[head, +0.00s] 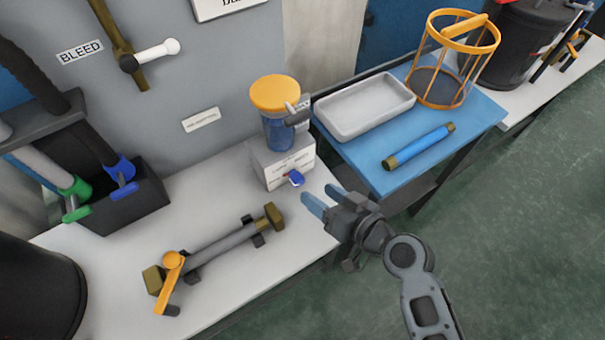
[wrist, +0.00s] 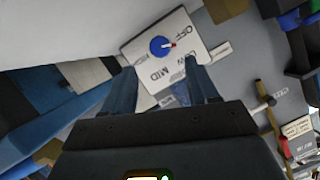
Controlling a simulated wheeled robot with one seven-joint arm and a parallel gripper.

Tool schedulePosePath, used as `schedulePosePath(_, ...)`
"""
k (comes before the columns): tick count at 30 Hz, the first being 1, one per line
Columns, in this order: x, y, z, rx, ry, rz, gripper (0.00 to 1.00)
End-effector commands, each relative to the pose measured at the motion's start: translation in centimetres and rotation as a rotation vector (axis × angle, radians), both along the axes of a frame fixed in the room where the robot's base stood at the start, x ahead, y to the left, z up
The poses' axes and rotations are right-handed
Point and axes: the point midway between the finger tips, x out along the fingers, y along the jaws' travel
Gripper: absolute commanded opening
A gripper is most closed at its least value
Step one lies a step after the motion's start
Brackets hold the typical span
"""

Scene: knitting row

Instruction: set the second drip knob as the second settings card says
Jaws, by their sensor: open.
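A blue knob (head: 297,179) sits on the white front plate of a small box (head: 283,165) under a blue cup with a yellow lid (head: 277,115). A small wall card (head: 201,120) is too small to read.
A grey bar with an orange lever (head: 220,248) lies on the white bench left of my gripper. A blue table (head: 440,115) at right holds a white tray (head: 365,106), a blue tube (head: 419,147) and an orange-framed basket (head: 455,60). A black bin (head: 118,200) holds several handles.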

Motion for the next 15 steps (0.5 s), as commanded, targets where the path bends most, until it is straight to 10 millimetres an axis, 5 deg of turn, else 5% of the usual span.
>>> schedulePosePath(15, 4.6, 4.4, -2.4, 0.003, 0.001, 0.002, 0.59)
